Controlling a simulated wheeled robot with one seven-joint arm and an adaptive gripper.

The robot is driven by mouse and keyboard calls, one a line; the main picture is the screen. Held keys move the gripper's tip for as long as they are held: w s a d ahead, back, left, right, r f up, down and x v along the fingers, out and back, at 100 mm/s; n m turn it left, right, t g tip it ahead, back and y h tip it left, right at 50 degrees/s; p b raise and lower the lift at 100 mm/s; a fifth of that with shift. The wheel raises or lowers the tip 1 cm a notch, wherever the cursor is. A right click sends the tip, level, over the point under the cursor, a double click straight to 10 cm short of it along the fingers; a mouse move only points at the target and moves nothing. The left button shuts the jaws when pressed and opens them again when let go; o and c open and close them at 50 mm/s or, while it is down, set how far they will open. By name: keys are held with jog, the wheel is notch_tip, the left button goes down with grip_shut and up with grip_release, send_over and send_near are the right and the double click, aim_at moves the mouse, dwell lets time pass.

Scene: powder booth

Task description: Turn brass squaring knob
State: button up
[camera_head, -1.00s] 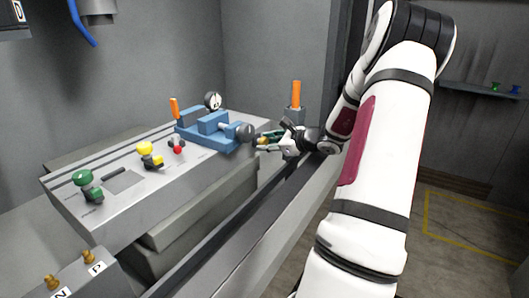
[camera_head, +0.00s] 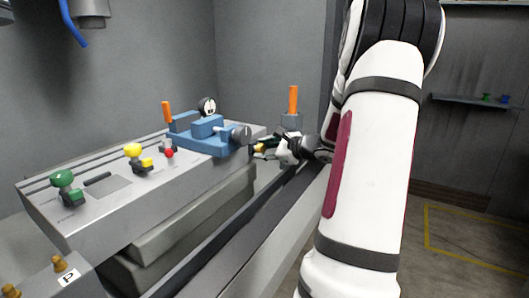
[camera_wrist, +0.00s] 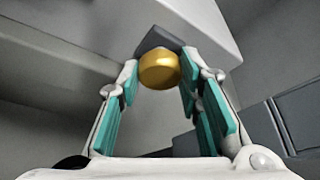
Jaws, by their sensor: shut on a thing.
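The brass squaring knob (camera_wrist: 160,71) is a round, golden cylinder in the upper middle of the wrist view, with a dark grey block (camera_wrist: 158,38) behind it. My gripper (camera_wrist: 159,76) has its teal-padded fingers on either side of the knob and is shut on it. In the head view my gripper (camera_head: 264,150) is at the right end of the grey machine table, just below the blue vise (camera_head: 208,133). Only a small yellowish bit of the knob (camera_head: 261,147) shows there between the fingers. The knob's turn angle cannot be read.
Green (camera_head: 64,180), yellow (camera_head: 133,151) and red (camera_head: 169,153) knobs stand along the machine table (camera_head: 90,218). A dial gauge (camera_head: 207,107) and an orange handle (camera_head: 167,112) stand by the vise. Another orange handle (camera_head: 293,100) rises behind my gripper. A long rail (camera_head: 230,235) runs below.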

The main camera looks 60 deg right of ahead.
jog(key=o, duration=1.2)
jog(key=shift+c, duration=0.2)
jog(key=v, duration=1.2)
jog(key=shift+f, duration=0.1)
